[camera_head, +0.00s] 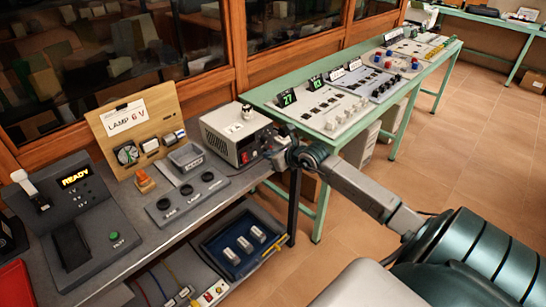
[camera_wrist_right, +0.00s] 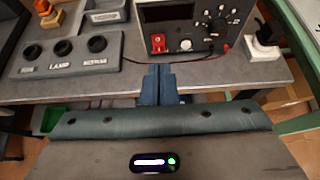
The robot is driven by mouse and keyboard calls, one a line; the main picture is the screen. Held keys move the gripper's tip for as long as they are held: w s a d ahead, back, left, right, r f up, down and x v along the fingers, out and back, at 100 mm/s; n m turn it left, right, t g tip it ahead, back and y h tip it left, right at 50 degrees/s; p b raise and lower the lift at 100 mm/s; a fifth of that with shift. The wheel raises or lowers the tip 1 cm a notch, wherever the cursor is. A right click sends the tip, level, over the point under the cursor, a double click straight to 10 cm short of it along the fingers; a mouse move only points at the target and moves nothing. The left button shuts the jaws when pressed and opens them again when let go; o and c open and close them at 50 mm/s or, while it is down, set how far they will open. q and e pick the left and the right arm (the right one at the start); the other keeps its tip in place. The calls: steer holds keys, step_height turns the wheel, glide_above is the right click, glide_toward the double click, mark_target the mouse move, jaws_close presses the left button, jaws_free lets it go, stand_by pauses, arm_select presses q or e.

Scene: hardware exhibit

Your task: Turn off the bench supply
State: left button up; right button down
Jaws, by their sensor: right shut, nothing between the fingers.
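The bench supply (camera_head: 222,131) is a light grey box with a dark front panel, standing on the grey workbench. In the right wrist view its panel (camera_wrist_right: 196,14) shows a dark display, a dial, a silver knob and a red switch (camera_wrist_right: 158,43) at the lower left. I cannot tell the switch's position. My right gripper (camera_wrist_right: 159,71) is shut and empty, in front of the supply and below the switch in that view, apart from it. In the head view the right gripper (camera_head: 271,155) is partly hidden by its own wrist. My left gripper is out of view.
A panel with three black knobs (camera_head: 186,197) and a wooden lamp board (camera_head: 137,132) stand left of the supply. A white plug block (camera_wrist_right: 262,48) lies to its right. A green exhibit table (camera_head: 263,96) continues at the right. Bare bench top lies before the supply.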

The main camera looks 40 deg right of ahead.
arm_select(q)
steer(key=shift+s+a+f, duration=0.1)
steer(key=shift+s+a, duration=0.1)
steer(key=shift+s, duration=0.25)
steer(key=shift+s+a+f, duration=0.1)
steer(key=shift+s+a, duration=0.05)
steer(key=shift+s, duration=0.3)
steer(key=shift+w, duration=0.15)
